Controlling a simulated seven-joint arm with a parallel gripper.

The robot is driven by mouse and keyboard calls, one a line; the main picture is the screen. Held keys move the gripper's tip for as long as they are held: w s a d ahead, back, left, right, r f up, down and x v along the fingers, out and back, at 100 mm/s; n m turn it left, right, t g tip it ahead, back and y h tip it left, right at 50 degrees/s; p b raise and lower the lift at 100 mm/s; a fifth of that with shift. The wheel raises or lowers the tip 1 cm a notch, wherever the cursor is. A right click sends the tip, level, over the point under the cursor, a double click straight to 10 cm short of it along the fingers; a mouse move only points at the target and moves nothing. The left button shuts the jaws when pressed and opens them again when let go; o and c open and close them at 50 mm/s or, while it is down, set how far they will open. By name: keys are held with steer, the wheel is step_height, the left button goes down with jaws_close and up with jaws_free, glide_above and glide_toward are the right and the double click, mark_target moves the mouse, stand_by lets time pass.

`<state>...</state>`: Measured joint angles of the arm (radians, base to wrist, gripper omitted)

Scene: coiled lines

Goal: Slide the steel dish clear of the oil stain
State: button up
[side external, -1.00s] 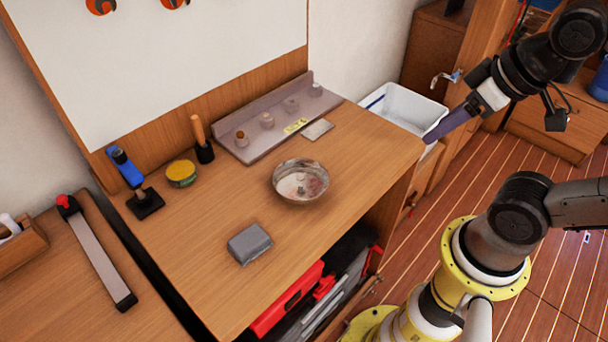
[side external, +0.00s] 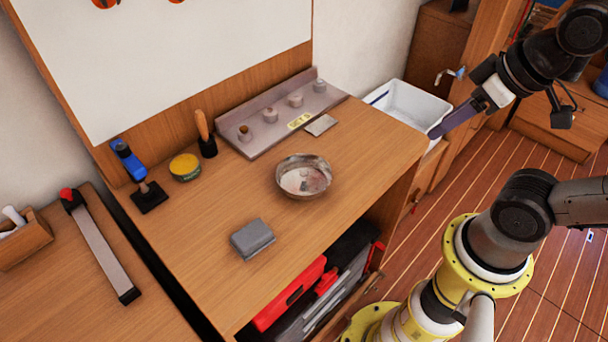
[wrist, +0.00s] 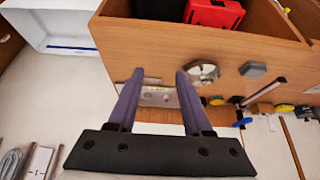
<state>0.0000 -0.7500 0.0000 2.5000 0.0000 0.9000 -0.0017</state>
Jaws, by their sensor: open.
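The steel dish (side external: 303,192) is a shallow round metal bowl standing upright on the wooden bench top. Pale and reddish patches show inside it. It also shows small in the wrist view (wrist: 201,72), beyond the right-hand finger. I cannot make out an oil stain on the bench; any part under the dish is hidden. My gripper (side external: 434,134) is over by the white tub, to the right of the dish and well apart from it. In the wrist view its two purple fingers (wrist: 156,78) are spread with nothing between them.
A grey block (side external: 253,238) lies in front of the dish. A ledge with several knobs (side external: 270,115) and a small plate (side external: 321,125) are behind it. A yellow tin (side external: 185,167) and brushes stand left. The white tub (side external: 410,102) is right. Bare bench surrounds the dish.

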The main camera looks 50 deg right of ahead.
steer(key=shift+n, duration=0.5)
steer(key=c, duration=0.4)
steer(key=w+r+n, duration=0.2)
steer(key=r, duration=0.1)
steer(key=shift+a+r+n, duration=0.1)
steer(key=shift+r+n, duration=0.1)
steer(key=shift+n, duration=0.1)
jaws_close()
steer(key=n+g, duration=0.4)
steer(key=n, duration=0.8)
glide_above(278, 202)
steer(key=d, duration=0.4)
steer(key=f, duration=0.2)
steer(key=a+f+n+g, duration=0.2)
steer(key=a+f, duration=0.5)
steer(key=a, duration=0.1)
step_height(278, 202, down, 10)
steer(key=shift+f, duration=0.1)
steer(key=shift+d+r, duration=0.2)
steer(key=shift+d, duration=1.85)
